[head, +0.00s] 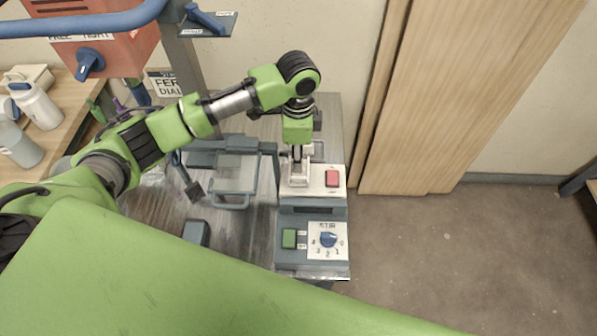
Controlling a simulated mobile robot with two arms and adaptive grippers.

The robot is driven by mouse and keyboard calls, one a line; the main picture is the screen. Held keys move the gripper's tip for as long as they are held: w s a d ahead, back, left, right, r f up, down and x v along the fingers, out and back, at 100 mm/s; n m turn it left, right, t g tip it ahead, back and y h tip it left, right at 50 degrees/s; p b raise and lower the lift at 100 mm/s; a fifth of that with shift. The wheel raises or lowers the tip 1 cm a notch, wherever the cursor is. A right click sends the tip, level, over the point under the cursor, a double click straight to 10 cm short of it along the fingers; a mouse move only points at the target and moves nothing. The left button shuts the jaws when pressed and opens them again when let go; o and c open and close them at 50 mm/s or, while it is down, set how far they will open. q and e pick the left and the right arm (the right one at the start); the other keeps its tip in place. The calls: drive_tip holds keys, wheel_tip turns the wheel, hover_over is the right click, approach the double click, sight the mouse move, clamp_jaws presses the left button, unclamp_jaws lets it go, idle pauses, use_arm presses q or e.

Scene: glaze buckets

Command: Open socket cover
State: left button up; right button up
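My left gripper (298,178) points down over the left part of a pale socket panel (318,192) at the back of the grey control box. A red rocker switch (332,178) sits on this panel, just right of the gripper. The socket cover is not clearly visible; the fingers and wrist hide most of that spot. A small grey edge shows behind the fingers, but I cannot tell whether it is a raised lid. The fingers are small and overlap pale parts, so their opening and any contact are unclear. My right gripper is not in view.
The box's front has a green button (289,239) and a blue STIR dial (327,240). A clear-lidded grey frame (235,175) stands left of the box. An orange unit (105,50) hangs at upper left.

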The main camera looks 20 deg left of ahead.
sight(298, 177)
use_arm(q)
wheel_tip(298, 177, down, 9)
drive_tip(key=shift+r+p, duration=0.2)
drive_tip(key=shift+p, duration=0.15)
clamp_jaws()
